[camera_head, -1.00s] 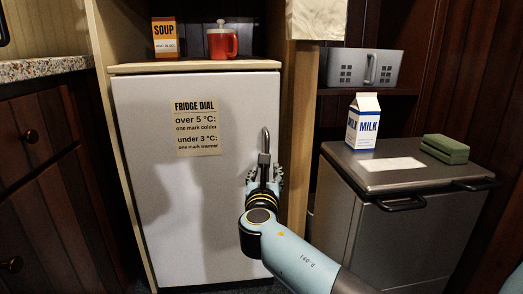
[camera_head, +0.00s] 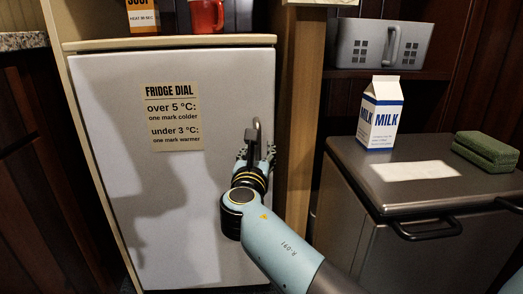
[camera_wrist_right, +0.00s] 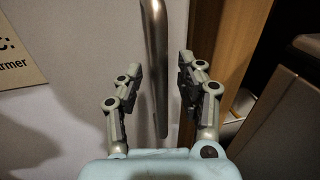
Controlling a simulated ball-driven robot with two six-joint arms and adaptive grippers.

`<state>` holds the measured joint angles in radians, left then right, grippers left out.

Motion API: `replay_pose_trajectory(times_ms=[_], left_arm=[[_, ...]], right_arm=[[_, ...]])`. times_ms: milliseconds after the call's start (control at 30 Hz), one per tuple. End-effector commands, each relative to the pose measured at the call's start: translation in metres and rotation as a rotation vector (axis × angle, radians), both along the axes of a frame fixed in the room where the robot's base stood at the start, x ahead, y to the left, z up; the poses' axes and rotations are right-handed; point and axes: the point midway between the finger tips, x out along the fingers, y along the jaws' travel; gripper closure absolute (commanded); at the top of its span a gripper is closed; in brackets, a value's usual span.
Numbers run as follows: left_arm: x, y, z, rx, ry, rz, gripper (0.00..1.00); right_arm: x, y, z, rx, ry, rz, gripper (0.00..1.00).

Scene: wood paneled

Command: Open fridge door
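The white fridge door (camera_head: 180,210) is shut, with a paper note (camera_head: 171,117) on it. Its vertical metal handle (camera_head: 257,128) is near the door's right edge. My right gripper (camera_head: 256,158) is at the handle's lower part, which it partly hides. In the right wrist view, the two fingers of my right gripper (camera_wrist_right: 159,72) stand apart, one on each side of the handle (camera_wrist_right: 154,45). Gaps show between the fingers and the bar, so the gripper is open. My left gripper is not in view.
A wooden cabinet post (camera_head: 299,130) stands just right of the door. Farther right, a grey bin (camera_head: 350,215) with black handles carries a milk carton (camera_head: 380,115) and a green sponge-like block (camera_head: 486,150). A red mug (camera_head: 206,16) and soup box (camera_head: 143,17) are above the fridge.

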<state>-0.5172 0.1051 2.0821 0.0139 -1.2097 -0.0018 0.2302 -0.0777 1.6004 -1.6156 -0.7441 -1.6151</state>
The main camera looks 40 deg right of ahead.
Motion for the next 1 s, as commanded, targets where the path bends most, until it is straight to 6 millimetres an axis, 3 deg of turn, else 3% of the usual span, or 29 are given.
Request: replay_pose_trajectory(times_ms=[233, 533, 1000], left_arm=[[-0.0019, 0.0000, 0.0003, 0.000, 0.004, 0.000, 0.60], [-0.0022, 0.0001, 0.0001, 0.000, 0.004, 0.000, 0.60], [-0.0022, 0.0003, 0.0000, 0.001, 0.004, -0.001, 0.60]], right_arm=[[0.0001, 0.0002, 0.0005, -0.001, -0.001, 0.000, 0.62], [0.0001, 0.0001, 0.0004, -0.001, -0.001, 0.000, 1.00], [0.0000, 0.0001, 0.0001, 0.000, 0.000, 0.000, 1.00]])
